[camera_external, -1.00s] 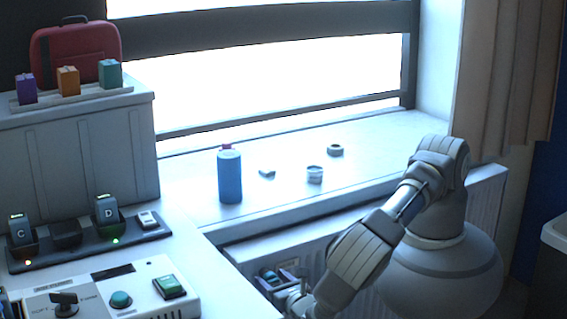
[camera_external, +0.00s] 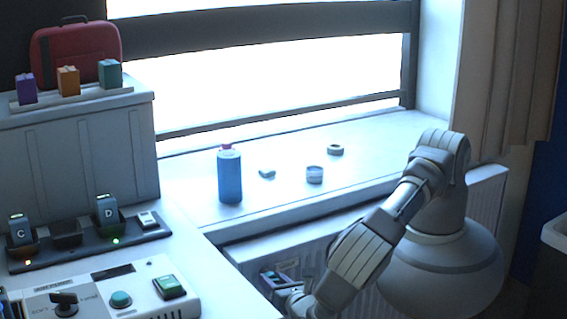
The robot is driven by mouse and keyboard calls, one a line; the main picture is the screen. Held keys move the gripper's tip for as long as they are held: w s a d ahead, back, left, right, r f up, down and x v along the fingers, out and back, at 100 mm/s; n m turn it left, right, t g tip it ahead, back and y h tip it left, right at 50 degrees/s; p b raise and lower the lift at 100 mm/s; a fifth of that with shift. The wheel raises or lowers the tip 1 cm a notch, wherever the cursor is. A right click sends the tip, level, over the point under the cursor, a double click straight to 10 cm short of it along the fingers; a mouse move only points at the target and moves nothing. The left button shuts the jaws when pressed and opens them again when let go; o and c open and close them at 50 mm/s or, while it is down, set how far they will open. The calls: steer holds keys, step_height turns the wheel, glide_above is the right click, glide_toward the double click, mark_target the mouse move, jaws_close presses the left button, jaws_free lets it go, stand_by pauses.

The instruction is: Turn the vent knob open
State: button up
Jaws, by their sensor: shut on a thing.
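A black knob (camera_external: 64,303) stands on the light control panel (camera_external: 134,281) at the lower left. Small lettering lies on both sides of it, too blurred to read. I cannot tell if this knob is the vent knob. My gripper (camera_external: 277,277) is low in the picture, right of the panel and in front of the radiator, well apart from the black knob. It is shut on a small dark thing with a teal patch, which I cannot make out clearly. My wrist partly leaves the frame at the bottom.
The panel also has a round teal button (camera_external: 121,299) and a green switch (camera_external: 169,287). A charger rack (camera_external: 150,232) with units C and D stands behind. A blue bottle (camera_external: 230,178) and small items stand on the sill (camera_external: 270,205). The radiator (camera_external: 490,196) runs below.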

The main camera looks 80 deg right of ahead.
steer(key=m+p, duration=0.2)
steer(key=m, duration=0.1)
steer(key=shift+r+m, duration=0.3)
steer(key=m+p, duration=0.2)
steer(key=m, duration=0.2)
steer(key=shift+d+m+p, duration=0.1)
steer(key=shift+m+p, duration=0.2)
steer(key=shift+p, duration=0.1)
steer(key=m+p, duration=0.2)
steer(key=m, duration=0.2)
steer(key=shift+f, duration=0.15)
steer(key=shift+f+m+p, duration=0.15)
steer(key=shift+m+p, duration=0.45)
steer(key=shift+m, duration=0.9)
steer(key=shift+s, duration=0.1)
steer(key=shift+f, duration=0.1)
steer(key=o, duration=1)
steer(key=shift+d, duration=0.1)
